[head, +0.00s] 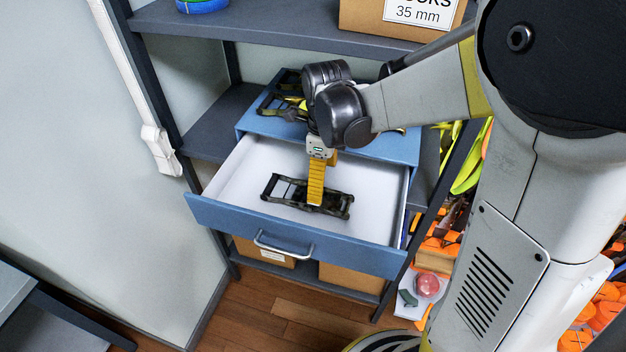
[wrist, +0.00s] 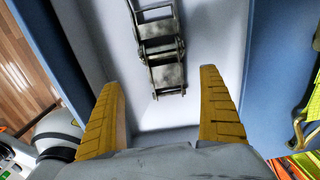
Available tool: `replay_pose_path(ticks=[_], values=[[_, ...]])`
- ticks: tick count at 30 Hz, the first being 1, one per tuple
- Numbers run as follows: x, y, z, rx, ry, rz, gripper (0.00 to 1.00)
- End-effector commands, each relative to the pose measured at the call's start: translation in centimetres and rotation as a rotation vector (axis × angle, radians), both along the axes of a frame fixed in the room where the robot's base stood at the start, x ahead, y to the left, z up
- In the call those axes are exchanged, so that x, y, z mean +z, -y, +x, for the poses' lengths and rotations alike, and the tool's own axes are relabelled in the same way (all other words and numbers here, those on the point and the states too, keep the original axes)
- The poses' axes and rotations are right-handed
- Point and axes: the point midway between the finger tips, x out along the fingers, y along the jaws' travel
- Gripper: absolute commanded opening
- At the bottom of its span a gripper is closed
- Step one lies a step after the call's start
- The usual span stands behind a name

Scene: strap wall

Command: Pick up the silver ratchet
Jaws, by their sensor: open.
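The silver ratchet (head: 338,206), a dark, worn metal buckle with an open frame, lies flat on the white floor of the pulled-out blue drawer (head: 330,246). In the wrist view the ratchet (wrist: 164,50) runs up out of the top edge of the picture, so its far end is cut off. My gripper (head: 315,200) points down into the drawer over the ratchet and hides its middle in the head view. In the wrist view my gripper (wrist: 158,80) has its yellow fingers spread wide, with the ratchet's near end between and beyond the tips. Nothing is held.
Another dark ratchet (head: 284,96) lies on top of the blue drawer cabinet (head: 375,146). The drawer walls surround my gripper. A grey shelf (head: 280,30) with a cardboard box (head: 365,18) is above. Orange and yellow straps (head: 470,165) hang at the right.

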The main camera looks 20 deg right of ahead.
Motion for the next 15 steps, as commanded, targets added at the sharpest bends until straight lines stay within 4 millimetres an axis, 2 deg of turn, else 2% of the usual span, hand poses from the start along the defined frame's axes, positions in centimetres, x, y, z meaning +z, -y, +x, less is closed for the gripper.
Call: replay_pose_path(ticks=[3,8,15], values=[[-2.0,0.0,0.2,0.001,0.001,0.000,0.90],[-3.2,0.0,0.2,0.002,0.002,0.000,0.90],[-6.8,0.0,0.7,0.003,0.002,0.000,0.90]])
